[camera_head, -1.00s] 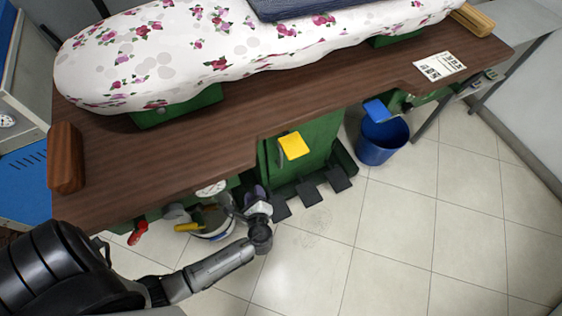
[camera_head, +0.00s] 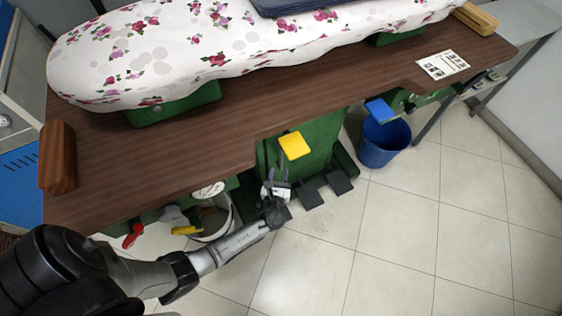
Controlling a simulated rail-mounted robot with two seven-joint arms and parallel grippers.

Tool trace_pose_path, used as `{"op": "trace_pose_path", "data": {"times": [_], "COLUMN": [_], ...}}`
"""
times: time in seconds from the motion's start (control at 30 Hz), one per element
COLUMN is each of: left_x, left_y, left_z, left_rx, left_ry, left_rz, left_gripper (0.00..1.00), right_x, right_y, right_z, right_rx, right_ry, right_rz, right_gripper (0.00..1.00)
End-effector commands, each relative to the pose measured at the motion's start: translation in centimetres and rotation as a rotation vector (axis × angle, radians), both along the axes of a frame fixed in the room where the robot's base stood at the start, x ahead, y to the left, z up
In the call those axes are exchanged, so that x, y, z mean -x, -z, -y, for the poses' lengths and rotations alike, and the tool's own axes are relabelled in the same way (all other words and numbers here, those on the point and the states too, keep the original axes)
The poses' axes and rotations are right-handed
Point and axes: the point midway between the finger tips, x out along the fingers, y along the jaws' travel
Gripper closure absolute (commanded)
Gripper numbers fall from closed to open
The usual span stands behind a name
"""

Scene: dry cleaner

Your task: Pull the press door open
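The press stands in front of me, with a floral padded top (camera_head: 190,50) above a brown wooden table (camera_head: 230,125). Below the table is its green body (camera_head: 318,143), with a yellow pad (camera_head: 293,146) at the front. I cannot make out a clear door edge or handle. My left gripper (camera_head: 276,174) is under the table's front edge, below and left of the yellow pad. Its fingers look spread and empty, pointing toward the green body. I cannot tell whether it touches anything. My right gripper is not in view.
A blue bin (camera_head: 383,146) stands right of the green body, beneath a blue pad (camera_head: 380,110). Dark pedals (camera_head: 338,182) lie on the floor. A white bucket (camera_head: 214,220), a gauge (camera_head: 208,190) and a red handle (camera_head: 133,236) are at left. The tiled floor at right is clear.

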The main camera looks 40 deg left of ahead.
Motion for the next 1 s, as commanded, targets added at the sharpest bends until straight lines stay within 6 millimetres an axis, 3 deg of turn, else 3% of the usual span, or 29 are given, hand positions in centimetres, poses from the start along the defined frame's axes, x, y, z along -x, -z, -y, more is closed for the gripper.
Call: {"op": "trace_pose_path", "data": {"times": [0.2,0.4,0.87,1.0], "left_x": [-2.8,-4.3,-4.8,-4.8], "left_y": [0.2,0.1,0.0,0.0], "left_z": [-1.9,-2.8,-3.2,-3.2], "left_rx": [0.001,0.001,0.001,0.001], "left_ry": [-0.001,-0.001,-0.001,-0.001], "left_rz": [0.002,0.001,0.0,0.0], "left_gripper": [0.61,0.61,0.61,0.75], "right_x": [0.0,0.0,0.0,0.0], "right_y": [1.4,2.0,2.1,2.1], "right_z": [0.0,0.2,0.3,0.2], "right_rx": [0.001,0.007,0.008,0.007], "right_ry": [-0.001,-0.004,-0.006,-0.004], "right_rz": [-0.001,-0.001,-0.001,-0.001], "right_gripper": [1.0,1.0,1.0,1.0]}}
